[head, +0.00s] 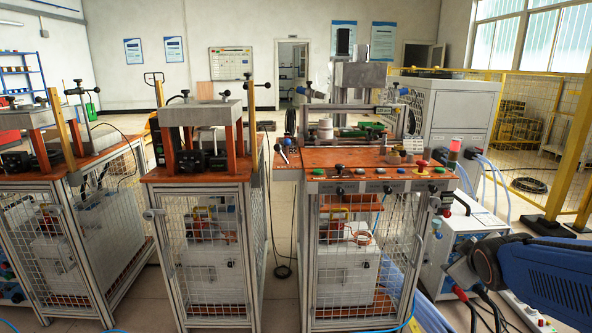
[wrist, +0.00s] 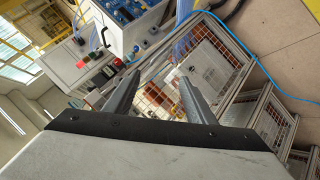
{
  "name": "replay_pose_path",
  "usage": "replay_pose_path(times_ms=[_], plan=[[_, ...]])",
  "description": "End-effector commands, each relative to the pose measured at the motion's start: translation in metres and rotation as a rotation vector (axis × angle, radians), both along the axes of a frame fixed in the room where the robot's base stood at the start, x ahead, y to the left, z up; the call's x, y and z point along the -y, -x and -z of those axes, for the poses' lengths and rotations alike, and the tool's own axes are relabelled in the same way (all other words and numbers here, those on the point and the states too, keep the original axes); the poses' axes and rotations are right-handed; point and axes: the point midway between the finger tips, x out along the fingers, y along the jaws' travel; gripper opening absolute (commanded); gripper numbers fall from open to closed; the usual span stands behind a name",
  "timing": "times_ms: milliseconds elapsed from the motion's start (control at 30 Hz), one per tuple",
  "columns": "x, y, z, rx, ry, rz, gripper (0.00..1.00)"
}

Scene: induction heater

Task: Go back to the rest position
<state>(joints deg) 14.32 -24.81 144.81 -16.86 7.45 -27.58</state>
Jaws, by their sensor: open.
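My gripper shows in the wrist view (wrist: 158,98) with its two grey fingers apart and nothing between them. Beyond the fingers lie a caged bench and its mesh front, seen tilted. In the head view, part of my blue and dark arm shows at the lower right, beside the induction heater bench (head: 350,158). My fingertips cannot be made out clearly there. The bench has an orange top, a row of coloured buttons along its front edge and a mesh cage below.
Two more caged benches (head: 200,178) stand to the left. A white cabinet (head: 455,115) and a red-topped signal light (head: 454,147) are at the right. Yellow fencing (head: 540,110) runs behind. Blue hoses and cables (head: 425,315) lie on the floor near my arm.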

Motion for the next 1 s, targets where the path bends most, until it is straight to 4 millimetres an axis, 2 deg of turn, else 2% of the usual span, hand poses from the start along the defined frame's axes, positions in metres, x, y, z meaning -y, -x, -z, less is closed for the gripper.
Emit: replay_pose_path(times_ms=[33,167,400,533,700,1000], plan=[[-0.012,0.016,-0.002,-0.022,-0.051,0.027,0.50],[-0.040,0.060,0.004,-0.102,-0.199,0.119,0.50],[-0.091,0.150,0.014,-0.271,-0.437,0.263,0.50],[-0.109,0.186,0.017,-0.344,-0.514,0.314,0.50],[-0.119,0.208,0.020,-0.393,-0.557,0.345,0.50],[-0.120,0.210,0.020,-0.398,-0.561,0.349,0.50]])
